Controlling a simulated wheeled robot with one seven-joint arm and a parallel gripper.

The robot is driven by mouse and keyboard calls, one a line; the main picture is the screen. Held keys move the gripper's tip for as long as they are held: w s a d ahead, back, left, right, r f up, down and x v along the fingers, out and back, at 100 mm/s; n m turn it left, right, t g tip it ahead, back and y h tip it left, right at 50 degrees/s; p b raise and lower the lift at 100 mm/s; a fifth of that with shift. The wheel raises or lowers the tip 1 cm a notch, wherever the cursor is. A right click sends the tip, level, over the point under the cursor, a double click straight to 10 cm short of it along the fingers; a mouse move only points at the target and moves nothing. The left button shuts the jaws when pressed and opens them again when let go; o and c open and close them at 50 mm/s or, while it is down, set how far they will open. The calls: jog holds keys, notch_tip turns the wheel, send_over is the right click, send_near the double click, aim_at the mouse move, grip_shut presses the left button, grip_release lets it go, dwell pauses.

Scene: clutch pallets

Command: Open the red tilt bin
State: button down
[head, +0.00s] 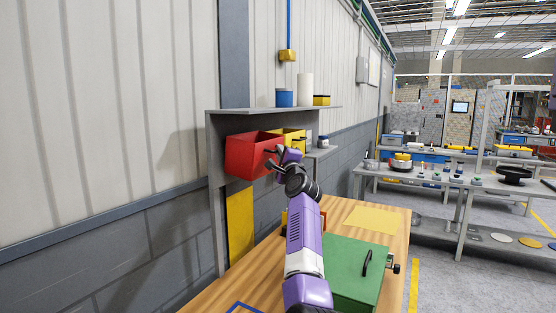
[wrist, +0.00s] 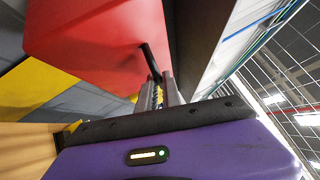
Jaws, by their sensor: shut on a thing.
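The red tilt bin (head: 243,155) sits in the grey shelf unit at the left, under its top board. It leans out of the unit, and part of its open top shows. In the wrist view the red bin (wrist: 95,38) fills the upper left, with a black handle (wrist: 149,58) on its face. My gripper (head: 275,159) is at the bin's front right side. In the wrist view my gripper (wrist: 163,88) is shut on the handle; the fingers hide its lower end.
A yellow bin (head: 297,135) is beside the red one, partly hidden by my arm. A blue container (head: 284,98) and a white cylinder (head: 305,89) stand on the shelf top. A green box (head: 345,262) with a black handle is on the wooden bench (head: 394,222).

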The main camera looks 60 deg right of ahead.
jog(key=s+f+m+h+b, duration=0.1)
jog(key=b, duration=0.3)
jog(key=s+f+m+h+b, duration=0.1)
jog(key=f+m+b, duration=0.1)
jog(key=b, duration=0.2)
jog(key=shift+s+h, duration=0.25)
jog(key=shift+h, duration=0.05)
jog(key=shift+s+f, duration=0.15)
jog(key=shift+f, duration=0.15)
